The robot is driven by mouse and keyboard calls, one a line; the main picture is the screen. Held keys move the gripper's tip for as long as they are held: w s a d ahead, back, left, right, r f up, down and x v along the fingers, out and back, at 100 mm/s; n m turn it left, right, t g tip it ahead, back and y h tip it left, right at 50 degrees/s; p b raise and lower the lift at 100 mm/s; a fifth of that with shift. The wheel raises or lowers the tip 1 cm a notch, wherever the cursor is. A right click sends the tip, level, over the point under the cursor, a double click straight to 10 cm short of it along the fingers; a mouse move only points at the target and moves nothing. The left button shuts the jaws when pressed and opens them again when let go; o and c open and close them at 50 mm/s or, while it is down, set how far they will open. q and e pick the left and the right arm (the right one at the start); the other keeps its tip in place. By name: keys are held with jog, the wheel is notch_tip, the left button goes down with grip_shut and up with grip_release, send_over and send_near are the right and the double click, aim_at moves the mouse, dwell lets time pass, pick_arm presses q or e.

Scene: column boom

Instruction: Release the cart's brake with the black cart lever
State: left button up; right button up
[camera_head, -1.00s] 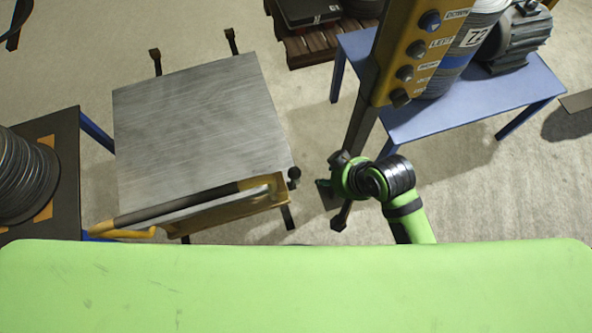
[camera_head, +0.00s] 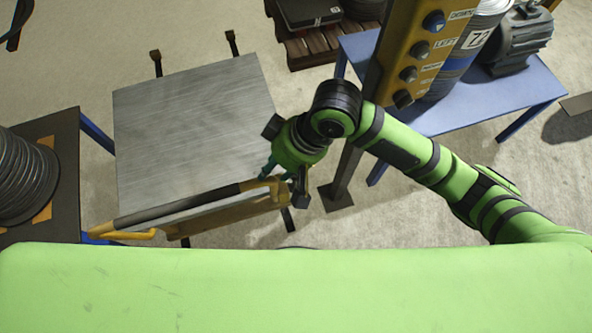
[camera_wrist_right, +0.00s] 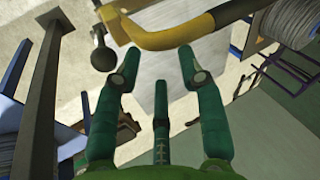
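The cart (camera_head: 195,120) has a grey metal top and a yellow push handle with a black grip (camera_head: 175,204) along its near edge. The black cart lever with its ball knob (camera_wrist_right: 104,58) shows in the right wrist view, left of my fingers and apart from them. In the head view I cannot make the lever out behind my right arm. My right gripper (camera_head: 277,174) is over the cart's near right corner. In the right wrist view my right gripper (camera_wrist_right: 159,62) is open and empty, with the yellow handle (camera_wrist_right: 180,38) beyond its fingertips. My left gripper is out of view.
A yellow control box (camera_head: 420,50) on a column stands right of the cart, close to my right arm. A blue table (camera_head: 480,108) with a drum and motor is behind it. A cable reel (camera_head: 25,180) on a dark table is at left.

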jog(key=d+h, duration=0.1)
jog(key=w+d+h, duration=0.1)
jog(key=d, duration=0.1)
jog(key=w+d+m+g+h, duration=0.1)
jog(key=shift+d+f, duration=0.15)
jog(key=shift+d, duration=0.25)
jog(key=shift+d+f, duration=0.1)
jog(key=shift+f, duration=0.15)
send_over(295, 183)
jog(key=f, duration=0.6)
jog(key=shift+s+d+f, duration=0.1)
jog(key=shift+s+f, duration=0.1)
jog(key=shift+s, duration=0.05)
grip_shut()
